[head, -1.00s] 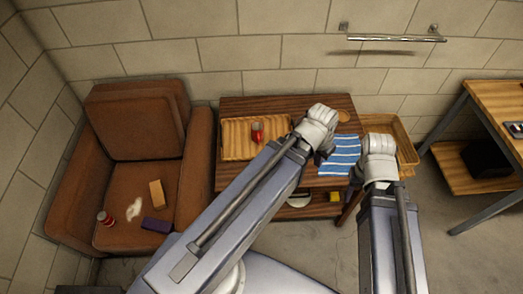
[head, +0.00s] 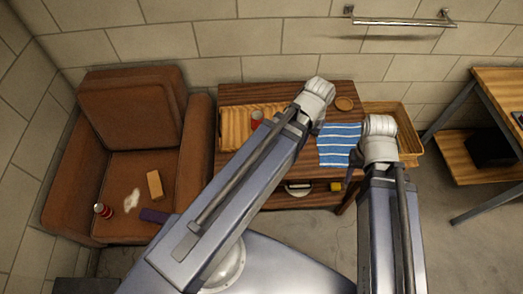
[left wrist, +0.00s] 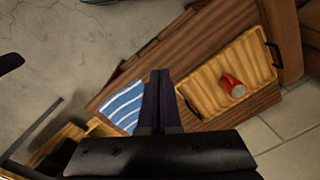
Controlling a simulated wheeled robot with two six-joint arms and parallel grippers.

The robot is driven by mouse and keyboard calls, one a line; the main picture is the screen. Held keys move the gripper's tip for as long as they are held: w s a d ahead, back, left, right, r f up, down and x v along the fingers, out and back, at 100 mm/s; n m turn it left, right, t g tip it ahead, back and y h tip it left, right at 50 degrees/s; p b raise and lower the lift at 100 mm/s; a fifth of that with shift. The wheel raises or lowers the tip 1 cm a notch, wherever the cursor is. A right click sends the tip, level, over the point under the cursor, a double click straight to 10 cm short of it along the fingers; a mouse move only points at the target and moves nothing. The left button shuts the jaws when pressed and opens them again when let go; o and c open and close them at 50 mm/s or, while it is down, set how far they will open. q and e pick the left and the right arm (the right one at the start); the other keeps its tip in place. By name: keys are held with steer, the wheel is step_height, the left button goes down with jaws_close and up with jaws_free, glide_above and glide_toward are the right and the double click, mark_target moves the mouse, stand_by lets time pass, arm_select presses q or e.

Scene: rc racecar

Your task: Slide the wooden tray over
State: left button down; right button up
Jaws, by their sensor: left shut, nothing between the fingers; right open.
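The wooden tray (head: 235,128) lies on the left part of the dark wooden table, with a red can (head: 257,119) on it. My left arm hides its right part in the head view. In the left wrist view the tray (left wrist: 212,80) shows its slatted floor and a dark handle at each end; the can (left wrist: 232,86) stands on it. My left gripper (left wrist: 160,74) is shut and empty, its fingertips beside the tray's near-handle end, between tray and striped cloth. Whether it touches the tray I cannot tell. My right gripper (head: 351,168) is open and empty by the table's right front.
A blue-striped cloth (head: 339,144) and a round wooden piece (head: 344,103) lie on the table's right part.

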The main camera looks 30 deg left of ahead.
arm_select(q)
steer(key=w+a+f+n+b, duration=0.1)
steer(key=a+f+n+b, duration=0.2)
steer(key=a+f+b, duration=0.5)
steer(key=w+a+f+n+b, duration=0.2)
steer(key=a+f+n+b, duration=0.1)
steer(key=a+f+b, duration=0.5)
steer(key=shift+w+f+h, duration=0.25)
steer(key=shift+f+h, duration=0.15)
steer(key=shift+f, duration=0.25)
steer(key=shift+f, duration=0.1)
step_height(320, 180, down, 11)
steer(key=b, duration=1.1)
steer(key=w, duration=0.1)
steer(key=w+a, duration=0.1)
steer(key=w+r, duration=0.1)
steer(key=shift+a+r+p, duration=0.1)
steer(key=shift+a+p, duration=0.15)
steer(key=shift+p, duration=0.15)
steer(key=shift+w+a, duration=0.25)
